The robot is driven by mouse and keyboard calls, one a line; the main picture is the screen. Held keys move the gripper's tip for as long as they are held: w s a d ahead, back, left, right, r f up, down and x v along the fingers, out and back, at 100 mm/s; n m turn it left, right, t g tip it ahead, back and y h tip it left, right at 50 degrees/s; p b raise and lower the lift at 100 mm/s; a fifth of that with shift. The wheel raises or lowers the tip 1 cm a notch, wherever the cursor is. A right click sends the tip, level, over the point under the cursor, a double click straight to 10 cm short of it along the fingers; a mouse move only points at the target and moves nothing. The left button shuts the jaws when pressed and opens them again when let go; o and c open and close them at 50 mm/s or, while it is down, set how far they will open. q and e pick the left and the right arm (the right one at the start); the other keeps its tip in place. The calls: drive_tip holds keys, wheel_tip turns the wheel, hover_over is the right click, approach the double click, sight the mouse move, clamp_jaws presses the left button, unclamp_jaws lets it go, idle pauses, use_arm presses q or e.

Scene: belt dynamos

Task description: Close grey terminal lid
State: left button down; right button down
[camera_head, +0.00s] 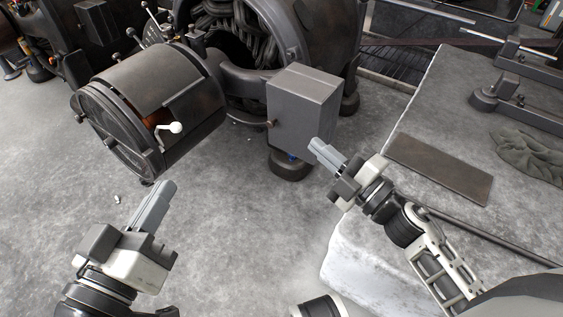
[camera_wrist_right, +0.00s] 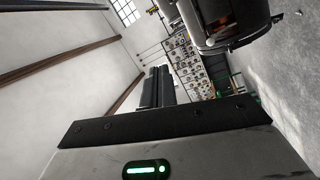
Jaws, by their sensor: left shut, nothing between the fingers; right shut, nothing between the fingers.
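A grey terminal box (camera_head: 296,114) stands on the side of the dynamo, with a small round knob at its left edge. Its outer faces look flush and no opening shows from here; I cannot tell where the lid ends and the box begins. My right gripper (camera_head: 318,148) is shut and empty, its fingertips just below and right of the box, apparently close to its lower right corner. Its fingers (camera_wrist_right: 155,88) also show in the right wrist view, where the box is not seen. My left gripper (camera_head: 160,190) is shut and empty above the floor, below the dark drum.
The dark drum (camera_head: 150,85) with a white-knobbed handle (camera_head: 176,128) is at the left. The dynamo housing (camera_head: 325,40) with coiled windings is behind the box. A grey stone slab (camera_head: 420,130) with a flat brown plate (camera_head: 440,168) and a cloth (camera_head: 530,155) is at the right.

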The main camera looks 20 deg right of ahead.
use_arm(q)
drive_tip(key=shift+f+b, duration=0.4)
drive_tip(key=shift+f, duration=0.05)
use_arm(e)
drive_tip(key=s+a+r+m, duration=0.2)
drive_tip(key=a+m, duration=0.3)
drive_tip(key=m, duration=0.3)
drive_tip(key=s+a+r+m+g+h, duration=0.1)
drive_tip(key=s+a+r+m, duration=0.2)
drive_tip(key=m, duration=0.6)
drive_tip(key=shift+s+a+r+h, duration=0.25)
drive_tip(key=shift+a+h, duration=0.05)
drive_tip(key=shift+a, duration=0.6)
